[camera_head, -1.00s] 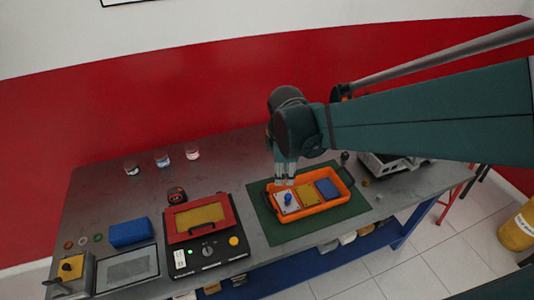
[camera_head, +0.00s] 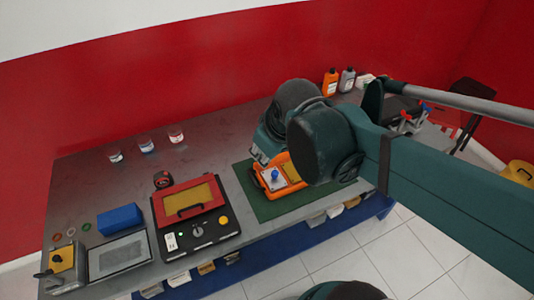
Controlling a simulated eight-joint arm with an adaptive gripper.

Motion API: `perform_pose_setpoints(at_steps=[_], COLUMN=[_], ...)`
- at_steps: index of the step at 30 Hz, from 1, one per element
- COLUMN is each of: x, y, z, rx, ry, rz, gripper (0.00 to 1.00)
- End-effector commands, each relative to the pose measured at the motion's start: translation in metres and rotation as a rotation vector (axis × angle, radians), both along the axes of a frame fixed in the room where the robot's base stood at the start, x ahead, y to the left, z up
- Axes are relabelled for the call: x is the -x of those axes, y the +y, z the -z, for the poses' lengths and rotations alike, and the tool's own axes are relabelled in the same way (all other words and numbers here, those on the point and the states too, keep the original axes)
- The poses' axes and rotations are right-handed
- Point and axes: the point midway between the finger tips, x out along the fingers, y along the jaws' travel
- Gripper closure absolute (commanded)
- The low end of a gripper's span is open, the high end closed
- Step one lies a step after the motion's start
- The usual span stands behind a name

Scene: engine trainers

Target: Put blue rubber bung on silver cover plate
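The blue rubber bung (camera_head: 275,174) stands on the silver cover plate (camera_head: 268,184), which lies at the left end of an orange tray (camera_head: 262,190). Part of a yellow plate (camera_head: 292,172) shows to the right of it in the tray. My gripper (camera_head: 260,157) is just behind the tray's back left corner, apart from the bung. Its fingers are small and partly lost against the arm, so I cannot tell how far they are open. My arm hides the right part of the tray.
The tray stands on a green mat (camera_head: 268,210). To its left are a black and red tester box (camera_head: 190,215), a blue block (camera_head: 120,219) and a grey pad (camera_head: 118,256). Several small jars stand behind. An orange bottle (camera_head: 330,82) stands at the far right.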

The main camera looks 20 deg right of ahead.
Motion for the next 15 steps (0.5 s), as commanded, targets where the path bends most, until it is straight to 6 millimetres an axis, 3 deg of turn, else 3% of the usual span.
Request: perform_pose_setpoints(at_steps=[15], x=[0.031], y=[0.013], z=[-0.017], rx=[-0.211], ry=[-0.132], rz=[0.289], gripper=[0.7])
